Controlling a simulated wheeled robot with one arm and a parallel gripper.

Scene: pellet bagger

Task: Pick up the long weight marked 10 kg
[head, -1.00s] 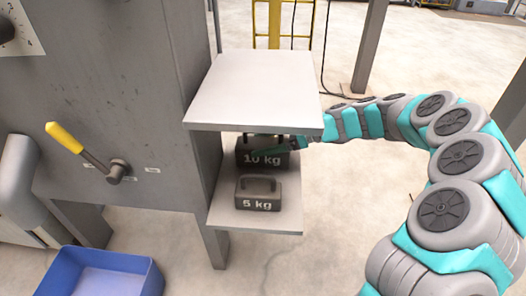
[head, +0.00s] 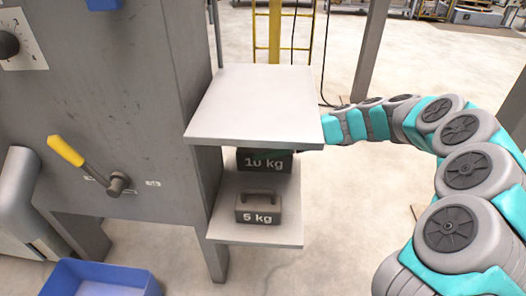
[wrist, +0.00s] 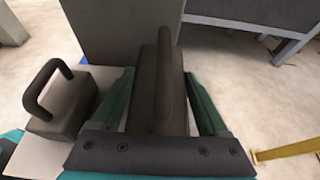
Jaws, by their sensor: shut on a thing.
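The long dark weight marked 10 kg (head: 264,163) is between the two shelves in the head view, behind the smaller weight marked 5 kg (head: 257,208). The upper shelf hides its top and handle. In the wrist view the long weight (wrist: 148,95) with its bar handle lies between the two green fingers of my gripper (wrist: 158,78), which is shut on it. It appears raised a little off the lower shelf. In the head view the upper shelf hides most of my gripper. The 5 kg weight (wrist: 62,105) stands at the left in the wrist view.
The upper shelf (head: 258,100) is close above the held weight. The lower shelf (head: 270,235) carries the 5 kg weight. The grey machine (head: 120,110) with a yellow-handled lever (head: 66,150) is on the left. A blue bin (head: 105,280) is below. Open floor lies right of the shelves.

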